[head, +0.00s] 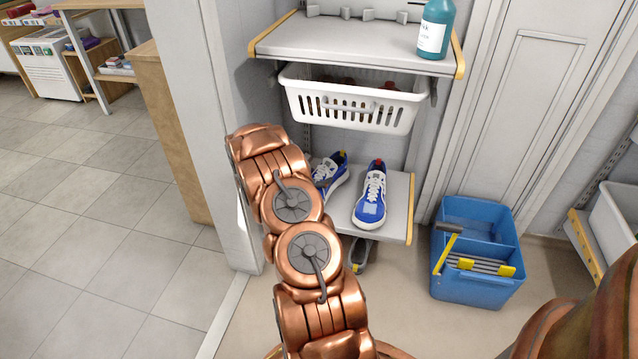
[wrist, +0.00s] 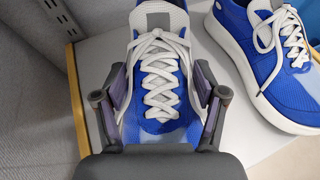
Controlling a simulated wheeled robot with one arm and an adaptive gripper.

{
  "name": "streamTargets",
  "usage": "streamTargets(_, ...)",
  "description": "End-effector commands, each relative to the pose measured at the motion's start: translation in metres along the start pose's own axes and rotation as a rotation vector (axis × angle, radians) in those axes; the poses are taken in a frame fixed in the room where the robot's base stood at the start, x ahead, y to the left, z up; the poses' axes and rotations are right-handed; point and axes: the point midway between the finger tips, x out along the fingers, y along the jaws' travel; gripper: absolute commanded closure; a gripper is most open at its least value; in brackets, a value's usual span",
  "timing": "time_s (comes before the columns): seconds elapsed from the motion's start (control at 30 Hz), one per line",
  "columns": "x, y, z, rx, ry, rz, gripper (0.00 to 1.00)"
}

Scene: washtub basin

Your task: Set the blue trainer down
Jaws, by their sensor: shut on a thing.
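The blue trainer (wrist: 160,75), with white laces and a grey tongue, fills the middle of the wrist view. My gripper (wrist: 160,95) is shut on it, with one finger on each side of the laces. In the head view this trainer (head: 329,171) is at the left part of the lower shelf, partly hidden by my copper arm. I cannot tell whether its sole touches the shelf. A second blue trainer (head: 371,196) with a white sole stands on the shelf to its right; it also shows in the wrist view (wrist: 277,55). My gripper is hidden in the head view.
The lower shelf (head: 398,210) has a wooden edge strip. Above it hang a white basket (head: 350,107) and an upper shelf (head: 340,42) with a teal bottle (head: 435,30). A blue bucket (head: 475,285) stands on the floor at right. A wall panel is close at left.

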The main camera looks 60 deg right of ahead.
Motion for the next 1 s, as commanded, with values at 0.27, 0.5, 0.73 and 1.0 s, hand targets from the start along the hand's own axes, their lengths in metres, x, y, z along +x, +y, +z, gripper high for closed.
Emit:
streamTargets(0.27,0.0062,-0.0006,-0.0146,0.0,0.0,-0.001,0.76)
streamTargets(0.5,0.0066,-0.0008,-0.0161,-0.001,0.001,-0.001,0.24)
streamTargets(0.73,0.0066,-0.0009,-0.0161,-0.001,0.001,-0.001,0.03)
streamTargets(1.0,0.0065,-0.001,-0.0159,-0.001,0.001,-0.002,0.03)
